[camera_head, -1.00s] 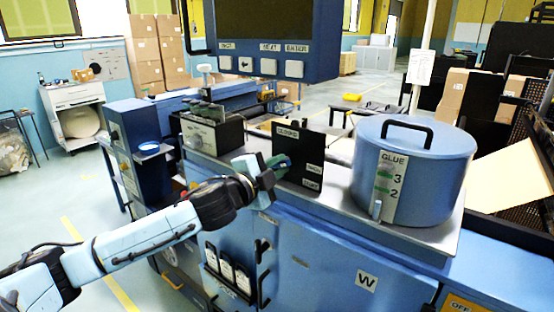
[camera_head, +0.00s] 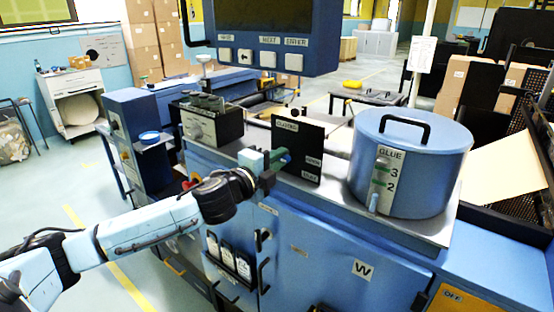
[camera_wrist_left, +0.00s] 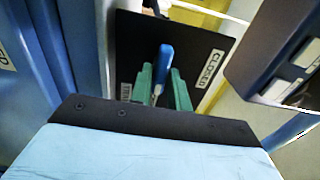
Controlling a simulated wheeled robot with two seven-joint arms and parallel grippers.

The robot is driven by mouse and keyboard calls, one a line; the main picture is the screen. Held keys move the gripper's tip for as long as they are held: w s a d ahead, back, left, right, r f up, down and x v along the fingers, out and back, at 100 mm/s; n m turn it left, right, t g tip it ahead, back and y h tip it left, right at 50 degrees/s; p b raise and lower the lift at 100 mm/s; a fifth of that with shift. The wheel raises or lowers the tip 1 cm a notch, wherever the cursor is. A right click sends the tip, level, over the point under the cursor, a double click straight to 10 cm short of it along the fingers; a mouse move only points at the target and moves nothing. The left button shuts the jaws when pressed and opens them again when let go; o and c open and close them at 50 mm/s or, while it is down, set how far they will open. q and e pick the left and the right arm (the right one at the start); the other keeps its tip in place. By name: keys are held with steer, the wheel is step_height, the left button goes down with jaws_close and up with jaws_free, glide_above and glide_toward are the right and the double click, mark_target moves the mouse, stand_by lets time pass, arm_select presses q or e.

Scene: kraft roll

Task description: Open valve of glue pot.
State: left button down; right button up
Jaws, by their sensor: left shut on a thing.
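The glue pot (camera_head: 412,170) is a blue lidded drum with a black handle and a GLUE level strip, standing on the machine's grey top. Left of it stands a black valve plate (camera_head: 300,148) with white labels. The left wrist view shows the plate (camera_wrist_left: 128,55) with a label reading CLOSED and a blue valve lever (camera_wrist_left: 165,58). My left gripper (camera_head: 282,159) is at the plate's left side. Its green fingers (camera_wrist_left: 162,90) are shut on the blue lever; the fingers hide the lever's lower end. My right gripper is not in view.
A control panel (camera_head: 262,52) with buttons hangs above. A black box with knobs (camera_head: 208,122) stands left of the plate. The blue machine front has door handles and a bottle rack (camera_head: 230,258). The floor at left is open.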

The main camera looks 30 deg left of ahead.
arm_select(q)
steer(key=c, duration=1.4)
jaws_free()
steer(key=shift+c, duration=0.2)
steer(key=shift+s, duration=0.1)
steer(key=s+a+b, duration=0.1)
steer(key=s+b, duration=0.2)
steer(key=s, duration=1)
